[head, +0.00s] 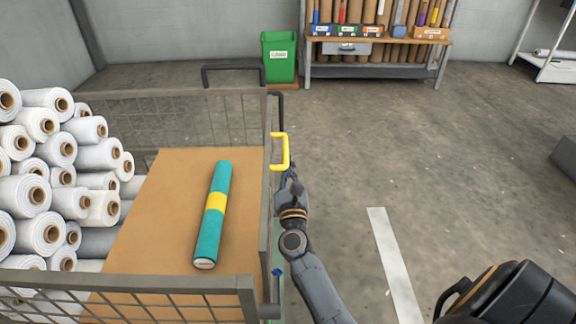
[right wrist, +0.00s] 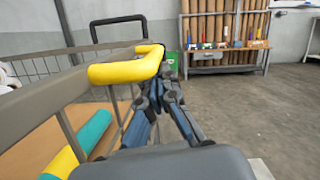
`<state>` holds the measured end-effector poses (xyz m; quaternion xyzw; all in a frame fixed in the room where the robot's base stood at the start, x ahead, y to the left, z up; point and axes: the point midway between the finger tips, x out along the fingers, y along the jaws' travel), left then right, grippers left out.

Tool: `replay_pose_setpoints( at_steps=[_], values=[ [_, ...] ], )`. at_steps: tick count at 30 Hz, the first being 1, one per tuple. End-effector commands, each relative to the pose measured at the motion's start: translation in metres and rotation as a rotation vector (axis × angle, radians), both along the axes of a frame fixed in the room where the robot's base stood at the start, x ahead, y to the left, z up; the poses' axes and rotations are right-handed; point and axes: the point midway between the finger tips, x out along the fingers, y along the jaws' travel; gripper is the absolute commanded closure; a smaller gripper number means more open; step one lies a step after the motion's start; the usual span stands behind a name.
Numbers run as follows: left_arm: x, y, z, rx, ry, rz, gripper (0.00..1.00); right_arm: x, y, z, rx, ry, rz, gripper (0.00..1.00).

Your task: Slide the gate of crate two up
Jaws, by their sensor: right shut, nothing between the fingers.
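A mesh-sided crate (head: 130,281) with a brown floor fills the left of the head view; no number shows on it. Its right side is a grey-framed gate panel (head: 266,215) with a yellow handle (head: 286,151) on its outer face near the top. The handle also shows close up in the right wrist view (right wrist: 128,68). My right gripper (head: 291,188) is outside the crate, close to the near end of the handle. In the right wrist view its fingers (right wrist: 157,88) are together and empty, just beside and below the handle. I cannot tell whether they touch it. My left gripper is not in view.
A teal roll with a yellow band (head: 210,225) lies inside the crate. White rolls (head: 50,190) are stacked at the left. A green bin (head: 279,57) and a shelf of brown tubes (head: 375,40) stand at the back. The floor to the right is mostly clear.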

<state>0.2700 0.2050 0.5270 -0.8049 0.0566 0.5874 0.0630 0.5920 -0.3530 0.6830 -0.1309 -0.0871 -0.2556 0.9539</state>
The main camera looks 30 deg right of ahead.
Motion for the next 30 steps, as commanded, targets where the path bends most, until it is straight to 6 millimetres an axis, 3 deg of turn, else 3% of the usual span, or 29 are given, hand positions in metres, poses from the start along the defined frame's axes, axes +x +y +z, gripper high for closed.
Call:
replay_pose_setpoints(
  at_steps=[1,5,18,24,30],
  values=[
    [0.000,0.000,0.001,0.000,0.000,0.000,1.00,-0.001,0.000,0.009,-0.006,-0.016,-0.002,1.00],
    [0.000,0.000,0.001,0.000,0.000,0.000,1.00,-0.012,0.006,0.004,-0.006,-0.012,-0.002,1.00],
    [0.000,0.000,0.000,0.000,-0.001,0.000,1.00,-0.086,0.047,-0.024,-0.001,0.002,0.001,1.00],
    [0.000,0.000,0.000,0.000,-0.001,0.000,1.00,-0.100,0.055,-0.028,0.000,0.001,0.001,1.00],
    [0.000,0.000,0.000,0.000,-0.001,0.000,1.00,-0.102,0.055,-0.029,0.001,0.001,0.000,1.00]
  ],
)
